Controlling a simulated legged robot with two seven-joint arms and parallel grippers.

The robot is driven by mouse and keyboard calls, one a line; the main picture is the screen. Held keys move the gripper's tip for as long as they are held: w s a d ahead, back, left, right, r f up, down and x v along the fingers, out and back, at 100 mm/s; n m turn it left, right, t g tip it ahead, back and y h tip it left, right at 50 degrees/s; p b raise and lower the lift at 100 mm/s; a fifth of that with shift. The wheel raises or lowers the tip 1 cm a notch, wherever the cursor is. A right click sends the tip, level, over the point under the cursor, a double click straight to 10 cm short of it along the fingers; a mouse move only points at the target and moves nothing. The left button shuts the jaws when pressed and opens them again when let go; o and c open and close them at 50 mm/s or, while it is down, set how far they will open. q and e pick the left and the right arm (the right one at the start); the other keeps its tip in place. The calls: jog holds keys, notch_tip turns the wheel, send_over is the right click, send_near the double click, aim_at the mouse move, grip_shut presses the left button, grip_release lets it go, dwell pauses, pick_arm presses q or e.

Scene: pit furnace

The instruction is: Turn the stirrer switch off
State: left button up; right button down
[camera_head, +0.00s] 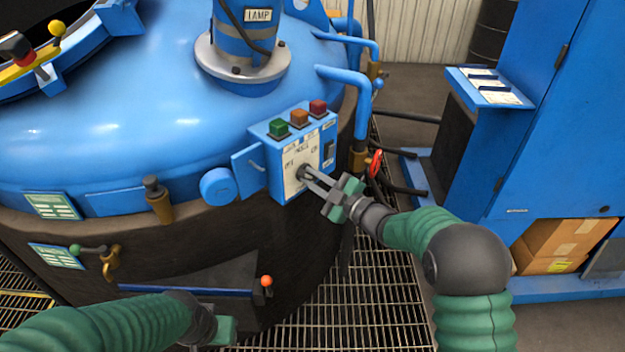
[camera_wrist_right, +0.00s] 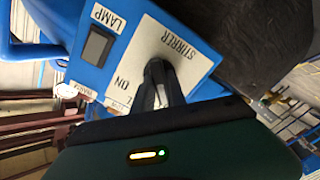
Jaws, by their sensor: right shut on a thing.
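The stirrer switch (camera_head: 302,170) is a small dark knob on the white plate (camera_head: 295,158) of a blue control box (camera_head: 277,130) on the furnace's side. The plate, lettered STIRRER with ON and OFF marks, also shows in the right wrist view (camera_wrist_right: 190,48). My right gripper (camera_head: 308,176) reaches in from the right, its fingertips shut on the knob. In the right wrist view the fingers (camera_wrist_right: 160,82) hide most of the knob, so its exact setting is hard to tell. My left gripper (camera_head: 218,328) is low at the bottom, its fingers not clearly seen.
Green, orange and red buttons (camera_head: 299,118) top the box, with a dark lamp switch (camera_wrist_right: 97,45) on its side. An open blue flap (camera_head: 249,168) is left of the plate. A red-handled valve (camera_head: 375,163) and blue pipes stand just right. Grating (camera_head: 375,300) lies below.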

jog(key=shift+f, duration=0.25)
jog(key=c, duration=1.5)
grip_release()
jog(key=shift+o, duration=0.7)
jog(key=shift+r, duration=0.1)
jog(key=p+v, duration=0.1)
jog(key=v, duration=1.6)
jog(key=shift+p, duration=0.4)
